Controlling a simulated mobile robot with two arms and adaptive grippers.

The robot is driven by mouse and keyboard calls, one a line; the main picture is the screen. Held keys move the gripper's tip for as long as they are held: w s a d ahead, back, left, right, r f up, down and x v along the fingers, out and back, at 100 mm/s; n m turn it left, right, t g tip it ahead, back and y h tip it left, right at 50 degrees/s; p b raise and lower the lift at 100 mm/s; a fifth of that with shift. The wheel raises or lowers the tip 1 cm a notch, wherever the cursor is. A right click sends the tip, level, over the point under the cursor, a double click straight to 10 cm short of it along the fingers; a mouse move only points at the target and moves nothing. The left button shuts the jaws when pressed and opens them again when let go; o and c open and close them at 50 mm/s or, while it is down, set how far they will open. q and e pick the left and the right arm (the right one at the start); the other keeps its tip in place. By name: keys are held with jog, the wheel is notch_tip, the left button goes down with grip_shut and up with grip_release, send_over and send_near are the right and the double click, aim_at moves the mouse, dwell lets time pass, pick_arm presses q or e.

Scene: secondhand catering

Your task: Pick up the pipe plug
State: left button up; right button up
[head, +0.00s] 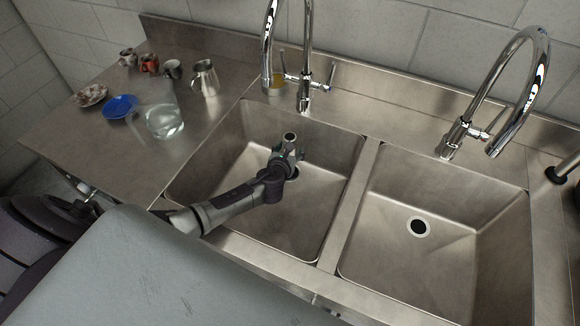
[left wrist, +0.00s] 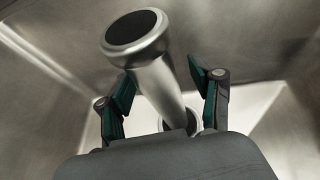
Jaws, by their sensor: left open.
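The pipe plug is a silver metal tube with a dark, round upper end. In the head view its top (head: 289,138) shows above my left gripper in the left sink basin. In the left wrist view the plug (left wrist: 160,75) rises between the fingers, its lower end by a round ring at the basin floor. My left gripper (head: 287,155) is open, with one green-padded finger on each side of the plug in the left wrist view (left wrist: 163,82). A gap shows at the right finger; contact at the left finger is unclear. My right gripper is not in view.
The left basin's walls (head: 335,160) surround my gripper. A divider (head: 352,200) separates it from the empty right basin (head: 470,235). Chrome faucets (head: 306,60) stand behind. A glass jug (head: 163,118), blue plate (head: 120,106), metal pitcher (head: 205,78) and several mugs occupy the left counter.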

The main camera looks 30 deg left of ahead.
pick_arm(q)
jog(key=shift+s+r, duration=0.1)
jog(key=shift+c, duration=1.4)
grip_shut()
jog(key=shift+r, duration=0.15)
